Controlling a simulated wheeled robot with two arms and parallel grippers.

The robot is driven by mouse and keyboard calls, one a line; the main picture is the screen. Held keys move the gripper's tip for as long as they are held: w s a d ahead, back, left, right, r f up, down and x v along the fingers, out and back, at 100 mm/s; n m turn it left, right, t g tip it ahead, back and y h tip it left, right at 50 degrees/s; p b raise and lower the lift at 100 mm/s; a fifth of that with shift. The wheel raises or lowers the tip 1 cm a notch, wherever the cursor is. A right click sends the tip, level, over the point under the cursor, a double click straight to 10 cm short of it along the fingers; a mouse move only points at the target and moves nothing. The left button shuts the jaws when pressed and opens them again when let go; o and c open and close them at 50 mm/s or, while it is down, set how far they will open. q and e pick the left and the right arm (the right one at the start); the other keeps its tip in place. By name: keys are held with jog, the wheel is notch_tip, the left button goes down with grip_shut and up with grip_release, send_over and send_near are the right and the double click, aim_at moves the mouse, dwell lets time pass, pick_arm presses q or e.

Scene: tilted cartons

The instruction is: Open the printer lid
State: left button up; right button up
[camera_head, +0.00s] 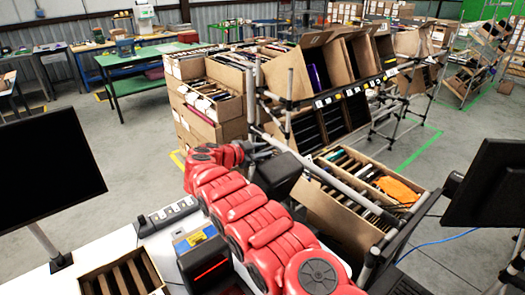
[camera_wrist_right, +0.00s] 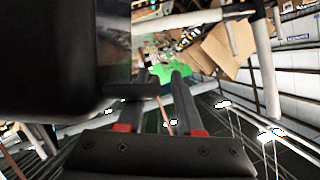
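A dark boxy device (camera_head: 207,270), which looks like the printer, stands on the white table at the lower middle of the head view. It has a blue and yellow label on top and a red glow on its front; I cannot tell the state of its lid. My red right arm passes close beside it and partly hides it. My right gripper (camera_head: 262,148) is beyond the device, near the shelf frame. In the right wrist view my right gripper (camera_wrist_right: 160,76) has its two fingers apart with nothing between them. My left gripper is not in view.
A grey device (camera_head: 166,214) and a divided carton (camera_head: 125,275) are on the white table (camera_head: 60,285). Dark monitors (camera_head: 45,165) stand at both sides. A rack of tilted cartons (camera_head: 320,75) and a carton of files (camera_head: 340,205) are close to my right arm.

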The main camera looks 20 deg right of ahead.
jog(key=shift+s+a+f, duration=0.1)
jog(key=shift+a+f, duration=0.05)
jog(key=shift+f, duration=0.25)
jog(key=a+r+p, duration=0.1)
jog(key=p, duration=0.2)
jog(key=s+a+r+p, duration=0.1)
jog(key=p, duration=0.2)
jog(key=shift+s+a, duration=0.2)
jog(key=shift+a, duration=0.05)
jog(key=p+v, duration=0.5)
jog(key=v, duration=0.9)
jog(key=shift+f+p, duration=0.15)
jog(key=shift+p, duration=0.2)
jog(key=shift+a, duration=0.1)
